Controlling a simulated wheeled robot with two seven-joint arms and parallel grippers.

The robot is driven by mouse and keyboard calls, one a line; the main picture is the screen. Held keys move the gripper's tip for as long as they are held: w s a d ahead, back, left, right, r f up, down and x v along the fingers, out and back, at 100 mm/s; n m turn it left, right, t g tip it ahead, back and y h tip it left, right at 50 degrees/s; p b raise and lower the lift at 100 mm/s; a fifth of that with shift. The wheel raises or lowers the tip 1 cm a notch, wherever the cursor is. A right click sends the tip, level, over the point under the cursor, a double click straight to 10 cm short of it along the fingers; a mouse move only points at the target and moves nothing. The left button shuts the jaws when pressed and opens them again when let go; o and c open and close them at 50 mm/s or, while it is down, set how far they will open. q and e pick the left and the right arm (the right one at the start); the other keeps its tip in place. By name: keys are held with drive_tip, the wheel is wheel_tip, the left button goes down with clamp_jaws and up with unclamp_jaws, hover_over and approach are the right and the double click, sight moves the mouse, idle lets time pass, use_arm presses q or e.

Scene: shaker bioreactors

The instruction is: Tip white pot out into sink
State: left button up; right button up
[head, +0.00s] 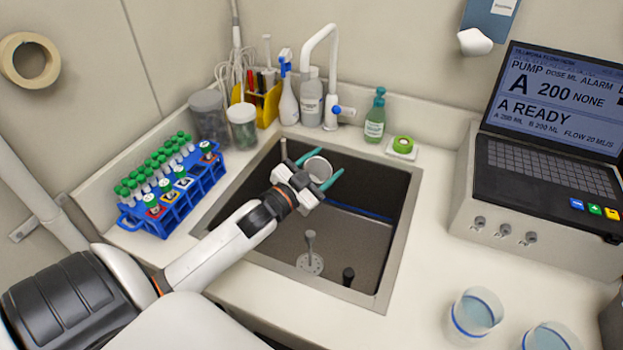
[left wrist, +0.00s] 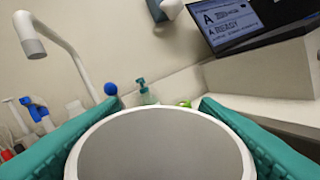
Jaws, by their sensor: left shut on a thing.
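The white pot (head: 318,168) shows as a round grey face with a white rim, over the back part of the sink (head: 300,238). In the left wrist view the pot (left wrist: 160,148) fills the lower middle, and I cannot tell if the grey face is its bottom or its inside. My left gripper (head: 322,170) is shut on the pot, its teal fingers on either side. In the left wrist view the fingers (left wrist: 165,125) flank the rim. The pot's lower side is hidden. No poured contents are visible. My right gripper is not in view.
The white tap (head: 322,60) stands behind the sink, with a spray bottle (head: 287,100) and green soap bottle (head: 375,115) nearby. A blue tube rack (head: 185,205) stands left. The pump unit (head: 490,215) and two cups (head: 475,312) are right. The sink's front has an upright drain post (head: 310,245).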

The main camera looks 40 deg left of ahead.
use_arm(q)
drive_tip(key=shift+s+a+f+n, duration=0.2)
drive_tip(key=shift+s+n, duration=0.05)
drive_tip(key=shift+n, duration=0.55)
drive_tip(key=shift+d+n, duration=0.1)
drive_tip(key=shift+n, duration=0.4)
drive_tip(key=shift+w+d+f+b, duration=0.15)
drive_tip(key=shift+f+b, duration=0.2)
drive_tip(key=shift+b, duration=0.65)
drive_tip(key=shift+r, duration=0.15)
drive_tip(key=shift+n+g, duration=0.3)
drive_tip(key=shift+w+d+f+n+y, duration=0.1)
drive_tip(key=shift+f+n+y, duration=0.15)
drive_tip(key=shift+n, duration=0.55)
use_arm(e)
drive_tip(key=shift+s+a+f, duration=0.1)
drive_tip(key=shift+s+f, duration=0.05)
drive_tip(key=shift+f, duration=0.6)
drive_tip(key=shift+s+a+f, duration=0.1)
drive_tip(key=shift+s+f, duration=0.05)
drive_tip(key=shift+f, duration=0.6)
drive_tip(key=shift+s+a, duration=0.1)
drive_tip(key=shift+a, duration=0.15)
